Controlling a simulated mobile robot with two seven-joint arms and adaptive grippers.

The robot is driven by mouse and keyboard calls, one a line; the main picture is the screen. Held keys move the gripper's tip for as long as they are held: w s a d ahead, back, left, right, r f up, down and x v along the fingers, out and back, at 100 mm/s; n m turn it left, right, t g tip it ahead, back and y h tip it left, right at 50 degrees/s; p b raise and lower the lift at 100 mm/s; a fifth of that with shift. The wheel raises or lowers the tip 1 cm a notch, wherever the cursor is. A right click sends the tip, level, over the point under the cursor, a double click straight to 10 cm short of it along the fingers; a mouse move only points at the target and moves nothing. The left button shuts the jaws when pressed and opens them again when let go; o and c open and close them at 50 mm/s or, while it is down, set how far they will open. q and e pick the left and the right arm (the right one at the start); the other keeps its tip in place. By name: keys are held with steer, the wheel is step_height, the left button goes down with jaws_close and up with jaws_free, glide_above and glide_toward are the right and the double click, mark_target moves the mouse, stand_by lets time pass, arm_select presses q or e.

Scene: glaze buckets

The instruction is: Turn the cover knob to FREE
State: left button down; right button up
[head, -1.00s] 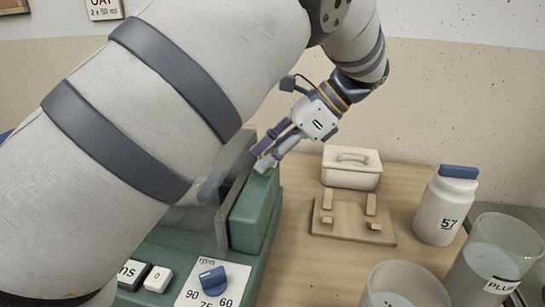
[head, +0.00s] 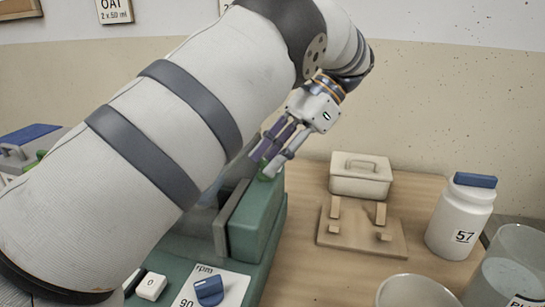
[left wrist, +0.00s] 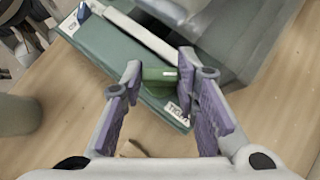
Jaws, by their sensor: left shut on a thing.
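The green cover knob (left wrist: 160,74) is on the top of the dark green machine housing (left wrist: 115,60). A label (left wrist: 178,112), partly hidden and reading like TIGHT, is beside the knob. Another small label (left wrist: 83,12) is at the housing's far end, too small to read. My left gripper (head: 266,165) reaches down to the housing (head: 258,222) in the head view. In the left wrist view its fingertips (left wrist: 158,72) are on either side of the knob, shut on it. The knob has a small white mark on its right part. My right gripper is out of view.
A lidded cream box (head: 361,180), a wooden stand (head: 350,240), a white bottle (head: 458,222) and clear buckets (head: 505,270) stand right of the machine. A blue rpm knob (head: 209,291) is at the front. Bare table lies between the machine and stand.

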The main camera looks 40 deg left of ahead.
arm_select(q)
steer(key=c, duration=1.2)
jaws_free()
steer(key=shift+c, duration=0.2)
